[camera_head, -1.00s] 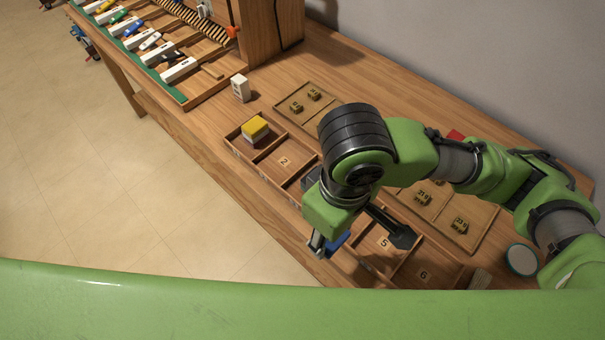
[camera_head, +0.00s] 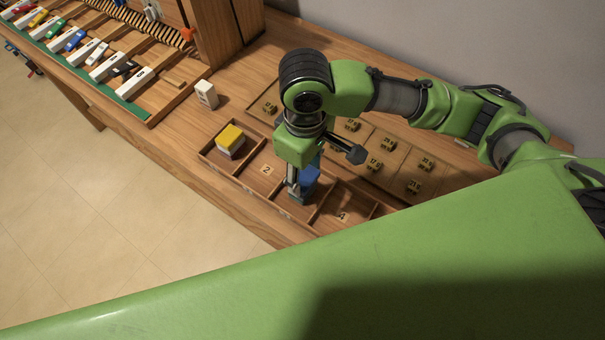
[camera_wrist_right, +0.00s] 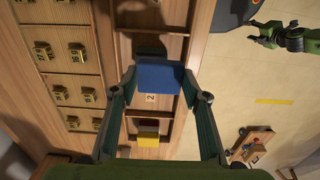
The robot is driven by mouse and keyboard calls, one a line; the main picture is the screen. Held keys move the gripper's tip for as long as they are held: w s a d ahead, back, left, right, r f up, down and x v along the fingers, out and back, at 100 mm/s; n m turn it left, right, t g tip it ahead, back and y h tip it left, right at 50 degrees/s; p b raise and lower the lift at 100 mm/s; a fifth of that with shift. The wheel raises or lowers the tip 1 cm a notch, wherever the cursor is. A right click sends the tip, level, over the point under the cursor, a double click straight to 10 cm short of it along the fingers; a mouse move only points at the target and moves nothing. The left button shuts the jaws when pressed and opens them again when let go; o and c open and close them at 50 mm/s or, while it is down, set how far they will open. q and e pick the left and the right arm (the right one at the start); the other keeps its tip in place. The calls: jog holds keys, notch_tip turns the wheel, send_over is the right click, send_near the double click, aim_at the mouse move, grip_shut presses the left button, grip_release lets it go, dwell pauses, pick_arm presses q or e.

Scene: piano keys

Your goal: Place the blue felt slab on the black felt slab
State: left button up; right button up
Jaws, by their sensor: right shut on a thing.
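My right gripper (camera_head: 312,170) is shut on the blue felt slab (camera_head: 309,180) and holds it over the compartment tray (camera_head: 240,178), near the compartment beside number 2. In the right wrist view the blue slab (camera_wrist_right: 160,77) sits between the two fingertips of the right gripper (camera_wrist_right: 160,88). A dark patch shows just beyond the blue slab in the right wrist view; I cannot tell whether it is the black felt slab or shadow. I cannot make out the black felt slab clearly in the head view. My left gripper is not in view.
Boards with small brass-coloured numbered pieces (camera_head: 374,165) lie behind the tray. The keyboard (camera_head: 110,66) is at the upper left.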

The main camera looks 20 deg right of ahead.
aim_at(304, 177)
jog(key=shift+w+d+f, duration=0.2)
jog(key=shift+w+f, duration=0.6)
jog(key=shift+f, duration=0.25)
jog(key=shift+w+f+p, duration=0.15)
jog(key=shift+f+p, duration=0.05)
jog(key=shift+f, duration=0.7)
jog(key=shift+w+f+p, duration=0.1)
jog(key=shift+f+p, duration=0.05)
jog(key=shift+f, duration=0.75)
jog(key=shift+f, duration=0.15)
jog(key=o, duration=0.8)
jog(key=shift+o, duration=0.2)
notch_tip(304, 177, up, 12)
jog(key=shift+r+b, duration=0.2)
jog(key=shift+b, duration=0.15)
jog(key=shift+s+f, duration=0.1)
